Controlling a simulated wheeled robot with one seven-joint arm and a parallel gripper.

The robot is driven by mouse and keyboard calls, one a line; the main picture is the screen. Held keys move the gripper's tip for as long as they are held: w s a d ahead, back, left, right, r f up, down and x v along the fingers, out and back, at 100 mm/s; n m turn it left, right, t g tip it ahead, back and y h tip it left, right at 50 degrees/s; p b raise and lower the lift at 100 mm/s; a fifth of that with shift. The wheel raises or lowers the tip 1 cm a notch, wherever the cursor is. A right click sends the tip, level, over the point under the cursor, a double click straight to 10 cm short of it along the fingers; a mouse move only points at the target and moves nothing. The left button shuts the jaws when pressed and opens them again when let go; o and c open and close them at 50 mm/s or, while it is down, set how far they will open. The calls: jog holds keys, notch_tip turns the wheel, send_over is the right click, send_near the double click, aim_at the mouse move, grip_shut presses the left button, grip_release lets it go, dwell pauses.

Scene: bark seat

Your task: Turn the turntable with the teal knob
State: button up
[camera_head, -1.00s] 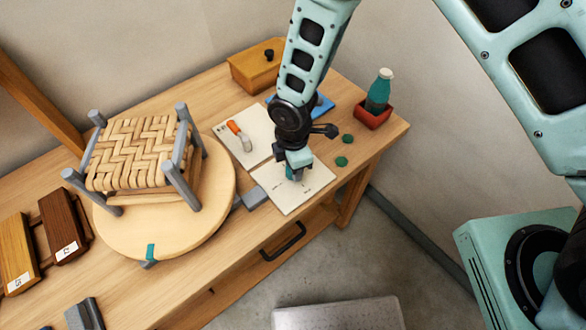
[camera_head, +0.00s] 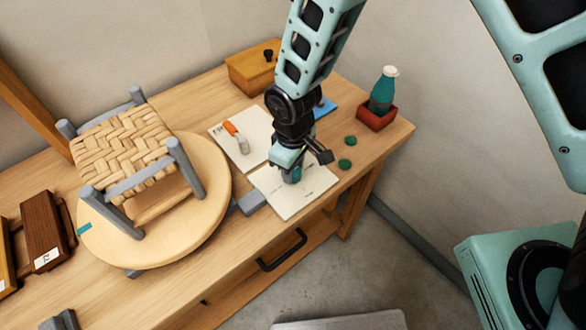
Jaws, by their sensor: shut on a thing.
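The round wooden turntable (camera_head: 210,215) sits on the bench at left. A woven bark seat (camera_head: 120,147) with grey posts stands upright on it. A teal mark (camera_head: 84,229) shows at the turntable's left rim. A grey block (camera_head: 250,203) sits at its right edge, beside a pale card (camera_head: 310,190). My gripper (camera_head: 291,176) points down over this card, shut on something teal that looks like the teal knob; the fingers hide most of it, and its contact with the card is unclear.
A second card with an orange-tipped tool (camera_head: 238,137) lies behind my gripper. A teal bottle (camera_head: 383,90) stands in a red tray (camera_head: 377,119) at right, near two green discs (camera_head: 347,148). A wooden box (camera_head: 252,68) is at the back. Dark brown blocks (camera_head: 42,230) lie at left.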

jog(key=m, duration=0.4)
jog(key=shift+m+b, duration=0.3)
jog(key=shift+b, duration=0.05)
jog(key=m, duration=0.4)
jog(key=shift+r+m, duration=0.1)
jog(key=shift+m, duration=0.2)
jog(key=m+p, duration=0.1)
jog(key=m, duration=0.3)
jog(key=shift+m, duration=0.3)
jog(key=shift+m+p, duration=0.8)
jog(key=shift+m, duration=1.3)
jog(key=o, duration=1)
